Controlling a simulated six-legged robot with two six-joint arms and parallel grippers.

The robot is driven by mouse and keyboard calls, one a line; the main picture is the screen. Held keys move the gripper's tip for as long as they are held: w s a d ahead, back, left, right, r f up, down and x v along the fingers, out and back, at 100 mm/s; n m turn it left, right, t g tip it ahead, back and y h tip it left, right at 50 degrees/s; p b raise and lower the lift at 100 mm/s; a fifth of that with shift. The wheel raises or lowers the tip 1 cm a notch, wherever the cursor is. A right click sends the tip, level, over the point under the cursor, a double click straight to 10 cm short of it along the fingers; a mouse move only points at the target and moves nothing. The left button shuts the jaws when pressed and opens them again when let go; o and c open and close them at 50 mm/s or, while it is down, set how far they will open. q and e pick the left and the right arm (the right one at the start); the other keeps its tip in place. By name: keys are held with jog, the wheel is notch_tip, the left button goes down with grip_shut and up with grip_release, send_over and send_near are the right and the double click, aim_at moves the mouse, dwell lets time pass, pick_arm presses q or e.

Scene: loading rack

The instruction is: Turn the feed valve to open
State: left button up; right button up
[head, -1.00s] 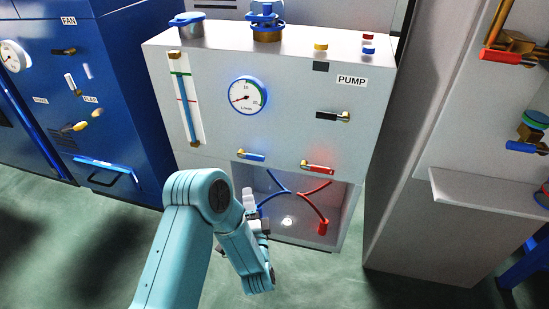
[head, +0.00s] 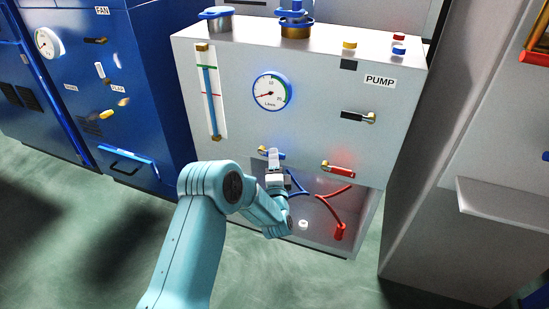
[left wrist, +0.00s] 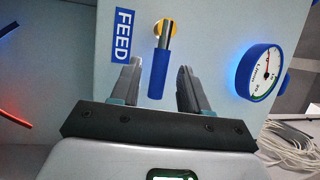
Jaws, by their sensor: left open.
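The feed valve has a blue lever handle (head: 279,155) on a brass fitting (head: 262,150), low on the front of the grey pump cabinet. The lever lies about level, pointing right from its fitting. In the left wrist view the blue lever (left wrist: 157,78) shows beside a blue FEED label (left wrist: 123,36). My left gripper (head: 273,155) is in front of the lever and hides part of it. In the wrist view the open jaws (left wrist: 161,72) stand on both sides of the lever, with gaps; I cannot tell how deep they reach. My right gripper is not in view.
A red-handled valve (head: 338,169) is right of the feed valve, with red (head: 339,230) and blue hoses in the recess below. A black-handled valve (head: 357,117) and a round gauge (head: 272,91) are above. A grey shelf (head: 500,205) juts out at right.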

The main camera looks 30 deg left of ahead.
pick_arm(q)
jog(key=shift+x, duration=1.35)
grip_shut()
